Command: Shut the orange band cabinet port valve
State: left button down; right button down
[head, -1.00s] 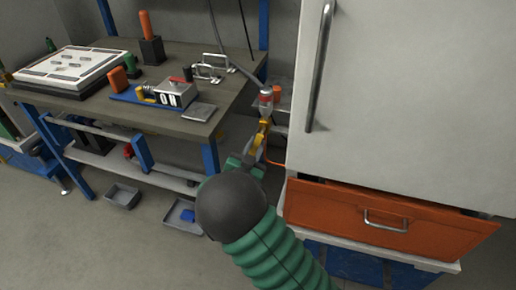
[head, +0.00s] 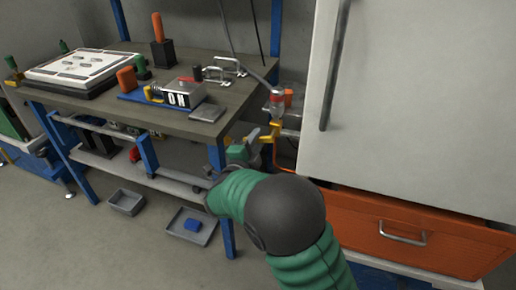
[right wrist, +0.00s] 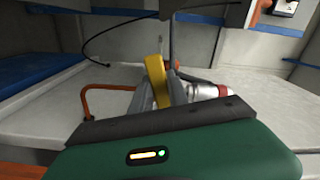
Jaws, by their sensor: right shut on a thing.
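A silver valve with a red-orange band (head: 276,101) stands beside the cabinet's left side, at the end of a grey hose. My left gripper is not in view.
The white cabinet (head: 420,110) with its orange drawer (head: 400,232) stands close on the right. A workbench (head: 120,108) with a tray and tools stands on the left. An orange pipe (right wrist: 95,100) runs beside the valve. Grey bins (head: 127,201) lie on the floor.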

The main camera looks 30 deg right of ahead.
jog(key=shift+a+r+m+b, duration=0.1)
jog(key=shift+r+m+b, duration=0.05)
jog(key=shift+m+b, duration=0.6)
jog(key=shift+a+r+m+b, duration=0.15)
jog(key=shift+m+b, duration=0.3)
jog(key=shift+m, duration=0.5)
jog(key=shift+d, duration=0.1)
jog(key=c, duration=1.3)
grip_release()
jog(key=shift+r, duration=0.2)
